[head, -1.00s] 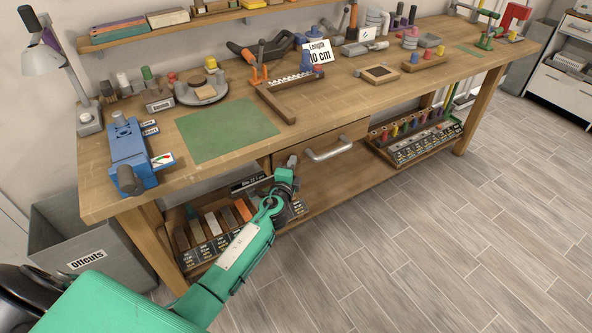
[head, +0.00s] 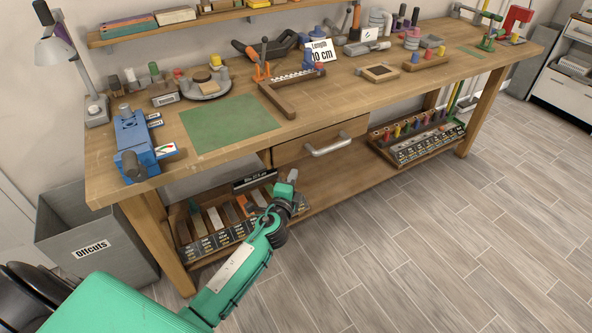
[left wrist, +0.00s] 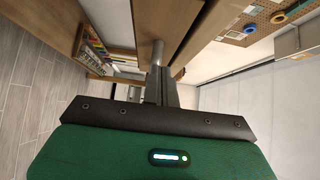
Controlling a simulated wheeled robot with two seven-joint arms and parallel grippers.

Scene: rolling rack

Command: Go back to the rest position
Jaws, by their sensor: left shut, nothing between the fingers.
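My left gripper (head: 291,178) is in front of the workbench, below the tabletop and just left of the drawer handle (head: 328,145). Its green arm comes in from the lower left. In the left wrist view the gripper (left wrist: 158,55) is shut with nothing in it. The handle's grey bar seems near its fingertips there, but I cannot tell how far off. The drawer (head: 300,150) looks closed. My right gripper does not show.
The wooden workbench (head: 340,95) carries a green mat (head: 228,121), a blue vise (head: 133,148) and several tools. Bins (head: 215,222) stand on the lower shelf. A grey Offcuts bin (head: 80,235) is at the left. The tiled floor (head: 430,230) at the right is clear.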

